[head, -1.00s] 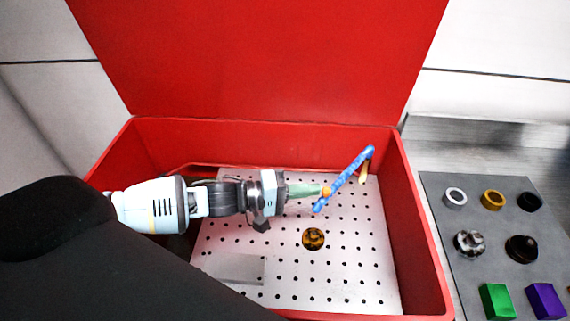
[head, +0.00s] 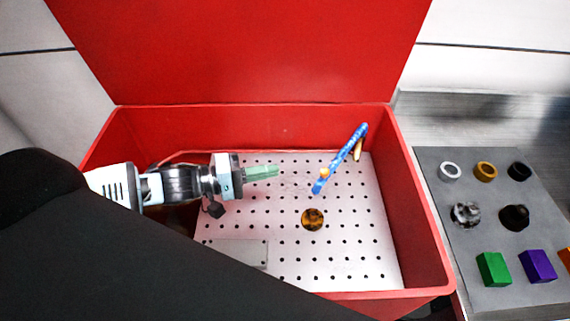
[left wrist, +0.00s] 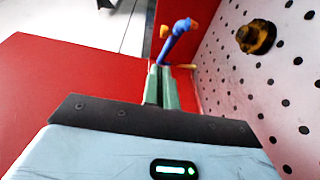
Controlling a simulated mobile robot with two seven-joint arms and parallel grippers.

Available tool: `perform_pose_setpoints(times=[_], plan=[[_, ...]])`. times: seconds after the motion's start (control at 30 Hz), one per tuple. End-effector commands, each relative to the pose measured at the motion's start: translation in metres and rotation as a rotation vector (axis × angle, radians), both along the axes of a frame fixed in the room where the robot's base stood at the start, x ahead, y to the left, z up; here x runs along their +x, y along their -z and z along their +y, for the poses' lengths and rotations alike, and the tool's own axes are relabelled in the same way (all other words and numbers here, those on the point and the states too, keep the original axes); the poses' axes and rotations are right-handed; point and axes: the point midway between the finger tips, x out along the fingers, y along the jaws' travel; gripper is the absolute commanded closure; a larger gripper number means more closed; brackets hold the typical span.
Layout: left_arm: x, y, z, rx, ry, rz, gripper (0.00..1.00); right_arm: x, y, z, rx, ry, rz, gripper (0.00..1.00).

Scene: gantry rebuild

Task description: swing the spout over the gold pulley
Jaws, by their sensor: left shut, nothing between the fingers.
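The blue spout (head: 340,160) stands over the perforated plate inside the red box, with orange parts on it. Its near end points down and left toward the gold pulley (head: 313,220), short of being above it. The pulley sits on the plate and also shows in the left wrist view (left wrist: 257,37). The spout (left wrist: 178,37) shows there beyond my fingertips. My left gripper (head: 277,171) has green fingers, shut and empty, to the left of the spout with a gap between them. My right gripper is not in view.
The red box wall (head: 422,215) surrounds the perforated plate (head: 350,265), with a raised red lid (head: 240,50) behind. A grey mat (head: 495,200) at right holds rings, dark round parts and coloured blocks. A flat grey piece (head: 235,253) lies on the plate's near left.

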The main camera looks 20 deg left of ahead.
Motion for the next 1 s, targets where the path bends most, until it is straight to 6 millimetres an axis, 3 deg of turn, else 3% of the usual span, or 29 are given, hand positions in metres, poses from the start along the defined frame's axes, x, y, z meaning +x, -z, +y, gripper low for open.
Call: perform_pose_setpoints(times=[0.3,1.0], plan=[[-0.027,-0.002,0.028,0.000,0.000,0.001,1.00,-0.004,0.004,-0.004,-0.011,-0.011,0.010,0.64],[-0.030,-0.003,0.031,-0.002,0.000,-0.001,1.00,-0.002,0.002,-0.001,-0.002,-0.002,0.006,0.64]])
